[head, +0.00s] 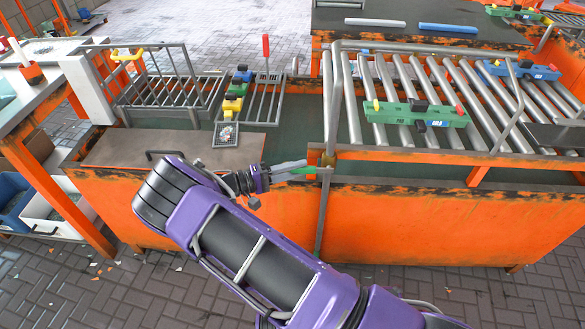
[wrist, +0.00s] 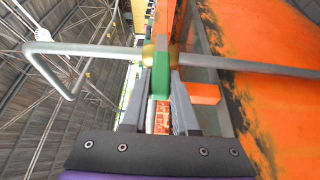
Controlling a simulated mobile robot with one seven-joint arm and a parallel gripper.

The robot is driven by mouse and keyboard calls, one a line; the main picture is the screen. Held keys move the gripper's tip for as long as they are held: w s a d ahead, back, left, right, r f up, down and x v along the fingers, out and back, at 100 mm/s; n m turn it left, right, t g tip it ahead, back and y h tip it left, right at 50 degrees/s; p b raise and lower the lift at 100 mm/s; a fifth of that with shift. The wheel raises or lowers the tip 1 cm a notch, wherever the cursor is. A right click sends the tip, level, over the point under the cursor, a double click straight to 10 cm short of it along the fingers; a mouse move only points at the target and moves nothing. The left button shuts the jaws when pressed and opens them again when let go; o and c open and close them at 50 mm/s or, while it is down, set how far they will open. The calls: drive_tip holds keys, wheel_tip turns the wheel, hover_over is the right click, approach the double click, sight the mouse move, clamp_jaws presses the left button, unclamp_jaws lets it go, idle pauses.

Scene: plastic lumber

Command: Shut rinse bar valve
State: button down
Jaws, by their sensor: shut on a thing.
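The rinse bar valve has a brass body (head: 327,158) on a grey pipe at the tank's front edge, and a green lever handle (head: 305,170) pointing left from it in the head view. In the wrist view the brass body (wrist: 148,54) is straight ahead and the green handle (wrist: 160,84) runs between my fingers. My gripper (head: 289,167) is shut on the handle, and the wrist view shows a finger on each side of it (wrist: 163,92). The pipe runs crosswise in the wrist view, and the handle sticks out across it. The fingers hide part of the handle.
A roller rack (head: 440,90) carries a green block assembly (head: 416,113) right of the valve. A wire basket (head: 165,85) and a brown board (head: 160,150) are at left. The orange tank front (head: 420,225) lies close beside my arm.

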idle(0.3)
drive_tip(key=c, duration=0.7)
unclamp_jaws()
drive_tip(key=b+v, duration=0.1)
drive_tip(key=v, duration=1.6)
drive_tip(key=shift+a, duration=0.2)
